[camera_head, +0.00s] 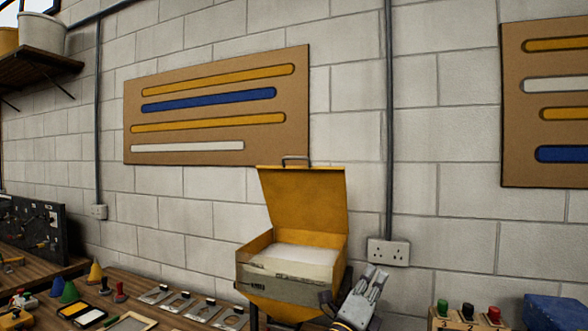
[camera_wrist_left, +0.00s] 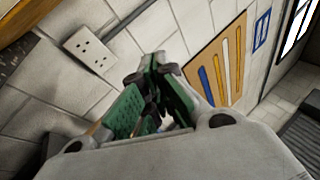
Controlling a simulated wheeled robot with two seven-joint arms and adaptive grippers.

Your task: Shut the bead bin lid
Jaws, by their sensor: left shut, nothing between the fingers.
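The yellow bead bin (camera_head: 290,283) stands at the lower middle of the head view, filled with white beads (camera_head: 292,260). Its yellow lid (camera_head: 303,200) is open, standing nearly upright at the back and leaning slightly, with a metal handle (camera_head: 296,160) on its top edge. My left gripper (camera_head: 376,272) is just right of the bin's front, pointing up, shut and empty, below the lid's top edge. Its closed fingers with green pads also show in the left wrist view (camera_wrist_left: 156,68). I cannot make out the bin clearly there. My right gripper is not in view.
A wall socket (camera_head: 388,252) and a grey conduit (camera_head: 389,120) are on the block wall right of the bin. A button box (camera_head: 468,316) and a blue object (camera_head: 555,313) lie to the right. Metal plates (camera_head: 192,307) and coloured cones (camera_head: 69,292) lie on the bench left.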

